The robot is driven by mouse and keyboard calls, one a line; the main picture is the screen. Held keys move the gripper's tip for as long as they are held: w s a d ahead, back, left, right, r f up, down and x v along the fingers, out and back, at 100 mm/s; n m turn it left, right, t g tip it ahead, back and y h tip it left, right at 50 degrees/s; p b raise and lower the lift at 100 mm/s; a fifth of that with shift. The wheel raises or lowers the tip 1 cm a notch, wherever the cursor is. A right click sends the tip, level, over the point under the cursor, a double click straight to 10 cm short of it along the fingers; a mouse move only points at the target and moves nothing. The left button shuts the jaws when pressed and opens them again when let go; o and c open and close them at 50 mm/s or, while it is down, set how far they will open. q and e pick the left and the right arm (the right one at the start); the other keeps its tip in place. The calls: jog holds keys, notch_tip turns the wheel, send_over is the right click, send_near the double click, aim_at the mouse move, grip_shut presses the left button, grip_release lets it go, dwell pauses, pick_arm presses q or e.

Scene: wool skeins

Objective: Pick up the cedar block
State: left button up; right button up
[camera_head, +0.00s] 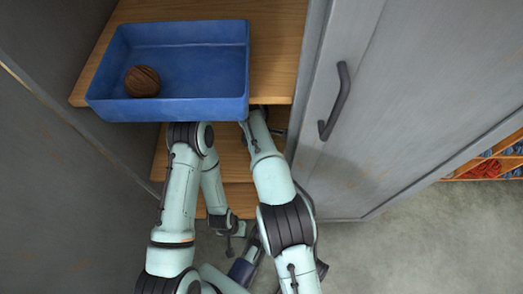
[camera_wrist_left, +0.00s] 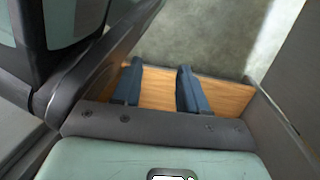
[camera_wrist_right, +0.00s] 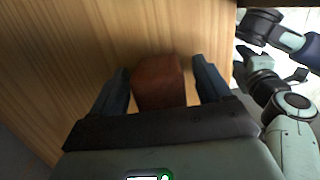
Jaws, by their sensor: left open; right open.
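The cedar block (camera_wrist_right: 158,84) is a reddish-brown block with rounded edges, lying on a wooden shelf board in the right wrist view. My right gripper (camera_wrist_right: 160,68) is open, with one finger on each side of the block and a gap visible on both sides. In the head view the block and my right gripper are hidden under the upper shelf. My left gripper (camera_wrist_left: 158,70) is open and empty, above the edge of a wooden board and the floor.
A blue tray (camera_head: 205,107) holding a brown wool ball (camera_head: 142,81) stands on the upper wooden shelf (camera_head: 275,60). A grey door with a dark handle (camera_head: 334,100) is at the right. More shelves (camera_head: 232,200) lie below. Bare floor (camera_head: 425,240) is at lower right.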

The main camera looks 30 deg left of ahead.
jog(key=c, duration=1)
jog(key=shift+r, duration=0.1)
jog(key=shift+c, duration=0.2)
